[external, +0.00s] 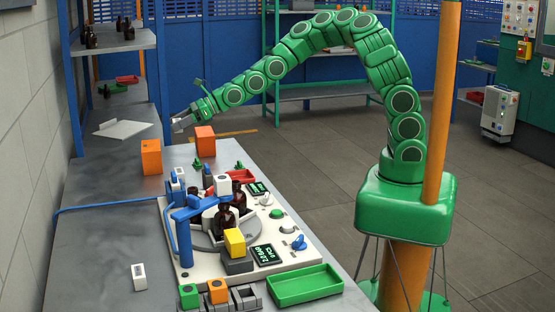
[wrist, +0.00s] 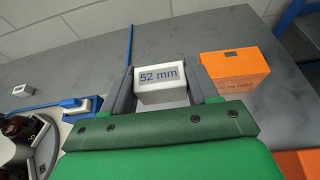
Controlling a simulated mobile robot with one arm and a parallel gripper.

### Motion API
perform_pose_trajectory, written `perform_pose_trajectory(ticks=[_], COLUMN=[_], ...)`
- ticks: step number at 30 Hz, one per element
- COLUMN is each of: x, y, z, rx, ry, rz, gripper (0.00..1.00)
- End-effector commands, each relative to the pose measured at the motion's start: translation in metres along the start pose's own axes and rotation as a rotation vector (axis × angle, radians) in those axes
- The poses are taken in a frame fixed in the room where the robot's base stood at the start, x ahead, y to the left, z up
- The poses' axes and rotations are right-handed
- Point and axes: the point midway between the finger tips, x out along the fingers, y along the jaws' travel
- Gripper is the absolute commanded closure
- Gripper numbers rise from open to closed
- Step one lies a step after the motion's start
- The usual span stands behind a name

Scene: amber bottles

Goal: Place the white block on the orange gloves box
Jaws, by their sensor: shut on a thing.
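The white block (wrist: 161,84), marked "52 mm", is between the two grey fingers of my gripper (wrist: 163,88) in the wrist view. An orange box (wrist: 236,76) with a dark slot and small print, probably the gloves box, is just right of the fingers in the wrist view. It seems to be the left orange box (external: 151,157) in the external view. The block is beside this box, not over it; its exact height is unclear.
A second orange box (external: 205,140) stands nearby; its corner shows in the wrist view (wrist: 296,162). A machine (external: 225,225) with blue posts and amber bottles fills the bench middle. Another white block (external: 139,277) lies at the front left. A shelf rack stands behind.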

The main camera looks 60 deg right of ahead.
Motion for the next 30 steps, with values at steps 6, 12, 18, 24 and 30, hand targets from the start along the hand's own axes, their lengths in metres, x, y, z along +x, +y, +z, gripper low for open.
perform_pose_trajectory(ticks=[6,12,18,24,30], x=[-0.014,-0.026,-0.043,-0.066,-0.096], y=[-0.018,-0.032,-0.049,-0.07,-0.091], z=[0.005,0.008,0.01,0.011,0.008], rx=[0.0,-0.003,-0.002,-0.003,-0.006], ry=[-0.001,-0.001,0.002,0.001,0.001], rz=[-0.005,-0.006,-0.007,-0.003,0.006], gripper=[0.72,0.72,0.72,0.72,0.72])
